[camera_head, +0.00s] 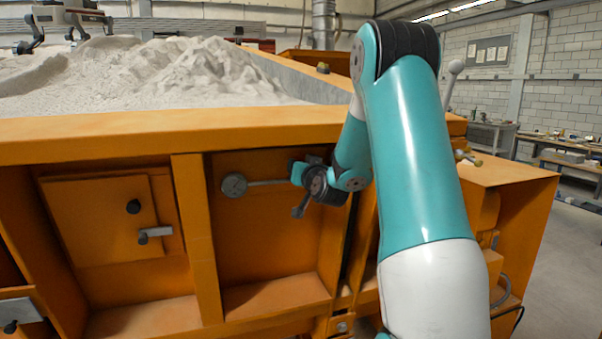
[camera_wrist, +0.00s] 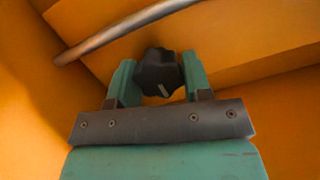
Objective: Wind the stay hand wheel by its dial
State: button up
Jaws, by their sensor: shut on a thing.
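In the head view, a round grey dial (camera_head: 234,185) sits on the orange recessed panel, with a thin rod running right from it towards my gripper (camera_head: 299,173). In the wrist view, a dark lobed hand wheel (camera_wrist: 158,70) with a pale mark on its face sits between the two green fingers of my gripper (camera_wrist: 158,82). The fingers are shut on it from both sides. In the head view, my gripper and wrist hide the hand wheel. The dial's reading is too small to tell.
The orange sandbed frame (camera_head: 120,138) overhangs the panel, with pale sand (camera_head: 190,72) above. An upright post (camera_head: 193,235) stands left of the recess. Left of it is a small door (camera_head: 100,222) with a latch. A metal rod (camera_wrist: 125,30) crosses above the hand wheel in the wrist view.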

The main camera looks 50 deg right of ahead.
jog(key=o, duration=0.9)
jog(key=shift+o, duration=0.2)
jog(key=shift+s, duration=0.1)
jog(key=b+v, duration=1.1)
jog(key=v, duration=0.6)
jog(key=shift+a, duration=0.15)
